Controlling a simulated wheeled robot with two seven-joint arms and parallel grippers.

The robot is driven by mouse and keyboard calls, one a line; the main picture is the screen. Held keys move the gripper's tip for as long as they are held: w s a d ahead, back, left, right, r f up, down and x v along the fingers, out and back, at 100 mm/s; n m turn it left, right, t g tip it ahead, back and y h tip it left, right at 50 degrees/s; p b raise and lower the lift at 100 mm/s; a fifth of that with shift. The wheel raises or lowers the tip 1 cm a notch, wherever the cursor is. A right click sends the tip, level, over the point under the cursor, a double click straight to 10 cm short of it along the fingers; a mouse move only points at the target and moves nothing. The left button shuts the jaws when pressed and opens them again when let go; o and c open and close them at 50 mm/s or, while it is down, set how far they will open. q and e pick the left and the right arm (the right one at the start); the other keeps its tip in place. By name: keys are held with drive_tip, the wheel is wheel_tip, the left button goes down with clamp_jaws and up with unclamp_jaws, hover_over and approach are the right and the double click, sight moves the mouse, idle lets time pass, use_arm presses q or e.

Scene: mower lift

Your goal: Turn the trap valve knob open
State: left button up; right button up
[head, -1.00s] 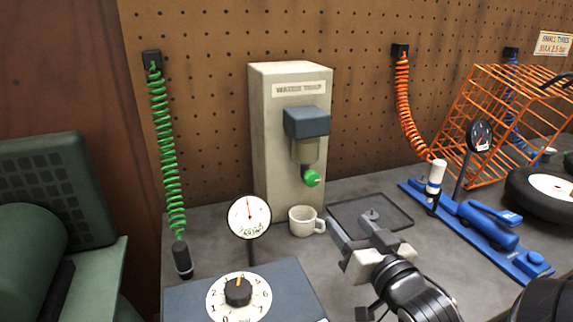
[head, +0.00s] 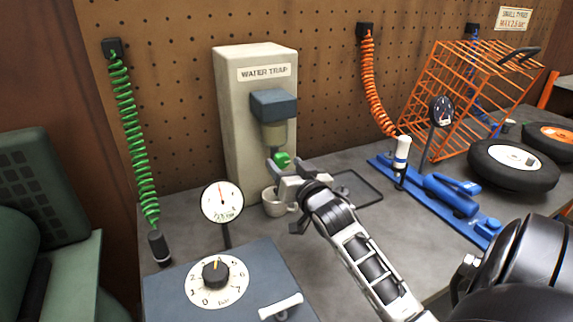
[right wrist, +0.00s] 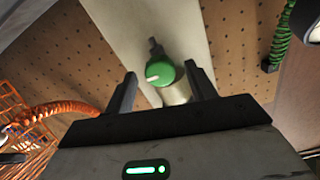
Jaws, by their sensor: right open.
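The green trap valve knob (head: 282,159) sits under the grey-blue head of the water trap (head: 255,120), a cream box against the pegboard. In the right wrist view the round green knob (right wrist: 160,73) with a white mark on its lower left shows between and just beyond the fingertips. My right gripper (head: 284,171) is open in front of the knob, partly covering it; in the right wrist view its two fingers (right wrist: 160,85) stand apart on either side, with no clear contact. My left gripper is not in view.
A white mug (head: 276,203) stands just below my right gripper. A dial gauge (head: 222,202) and a blue-grey box with a numbered knob (head: 215,272) are front left. A dark tray (head: 365,190), blue pump (head: 450,195) and orange cage (head: 470,95) lie right.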

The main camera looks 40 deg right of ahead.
drive_tip(key=shift+w, duration=0.15)
drive_tip(key=c, duration=1)
